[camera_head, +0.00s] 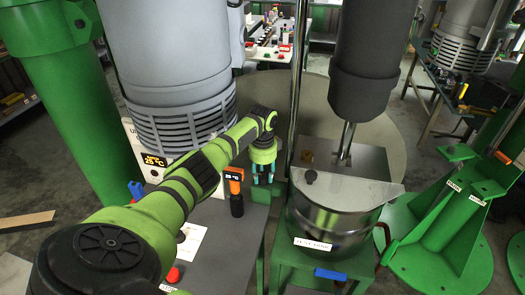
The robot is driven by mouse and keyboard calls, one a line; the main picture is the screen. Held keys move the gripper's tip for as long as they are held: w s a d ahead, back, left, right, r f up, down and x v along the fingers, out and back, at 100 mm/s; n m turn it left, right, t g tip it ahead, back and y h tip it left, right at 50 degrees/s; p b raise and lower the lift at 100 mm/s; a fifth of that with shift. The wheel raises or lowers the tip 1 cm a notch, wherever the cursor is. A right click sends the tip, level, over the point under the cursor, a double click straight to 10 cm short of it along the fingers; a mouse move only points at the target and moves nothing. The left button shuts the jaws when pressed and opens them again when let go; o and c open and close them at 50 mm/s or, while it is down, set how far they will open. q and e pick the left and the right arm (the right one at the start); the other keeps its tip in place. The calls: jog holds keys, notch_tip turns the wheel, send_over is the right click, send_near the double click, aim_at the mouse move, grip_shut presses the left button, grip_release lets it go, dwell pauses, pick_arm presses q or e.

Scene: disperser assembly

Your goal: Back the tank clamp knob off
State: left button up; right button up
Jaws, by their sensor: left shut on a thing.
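A dark metal tank (335,235) with a label on its front stands on a green stand, under a pale clear lid (350,191). My left gripper (263,180) points down just left of the tank, with its teal fingertips at a green block (259,194). It is shut on the tank clamp knob, which the fingers almost wholly hide. I cannot tell how far the knob is turned. My right gripper is not in view.
A dark cylinder (366,60) on a shiny shaft hangs over the tank. A bright vertical rod (297,90) stands close right of my gripper. A blue handle (330,274) sticks out below the tank.

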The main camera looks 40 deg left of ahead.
aim_at(264, 176)
pick_arm(q)
jog(key=shift+d+n, duration=0.1)
jog(key=shift+n, duration=0.5)
jog(key=o, duration=1.1)
jog(key=shift+w, duration=0.1)
jog(key=shift+o, duration=0.2)
jog(key=shift+r, duration=0.4)
notch_tip(264, 176, up, 11)
